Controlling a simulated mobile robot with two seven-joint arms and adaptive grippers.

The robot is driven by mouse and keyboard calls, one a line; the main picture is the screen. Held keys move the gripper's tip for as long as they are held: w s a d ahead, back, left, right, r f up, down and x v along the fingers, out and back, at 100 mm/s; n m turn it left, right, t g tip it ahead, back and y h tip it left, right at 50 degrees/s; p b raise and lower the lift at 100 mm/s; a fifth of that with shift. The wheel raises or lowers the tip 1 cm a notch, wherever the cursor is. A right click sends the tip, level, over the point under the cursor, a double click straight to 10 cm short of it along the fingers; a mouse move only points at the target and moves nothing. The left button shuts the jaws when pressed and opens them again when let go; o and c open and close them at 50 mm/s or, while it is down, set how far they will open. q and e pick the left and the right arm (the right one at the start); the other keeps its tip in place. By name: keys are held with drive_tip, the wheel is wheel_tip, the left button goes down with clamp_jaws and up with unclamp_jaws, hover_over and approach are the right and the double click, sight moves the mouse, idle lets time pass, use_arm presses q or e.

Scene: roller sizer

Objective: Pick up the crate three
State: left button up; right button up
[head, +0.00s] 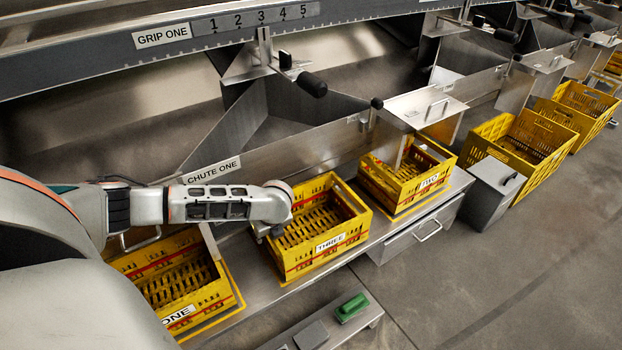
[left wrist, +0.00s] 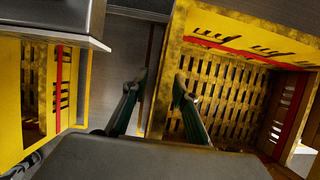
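Crate three (head: 352,232) is a yellow slatted crate with a red stripe and a "THREE" label, upright on the metal shelf between crates one and two. Its inside looks empty. My left gripper (head: 270,230) is at its left side wall in the head view, its fingers mostly hidden there by the wrist. In the left wrist view my left gripper (left wrist: 158,84) is open, with one dark finger on each side of the near rim of crate three (left wrist: 218,50). I cannot tell whether the fingers touch the wall. My right gripper is not in view.
Crate one (head: 205,298) stands left and crate two (head: 408,190) right on the metal shelf (head: 238,262). A chute panel (head: 300,148) rises behind. A hinged plate (head: 425,106) is above crate two. A green object (head: 352,307) lies on a low ledge in front.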

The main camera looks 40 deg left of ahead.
use_arm(q)
drive_tip(key=shift+f, duration=0.1)
idle(0.3)
clamp_jaws()
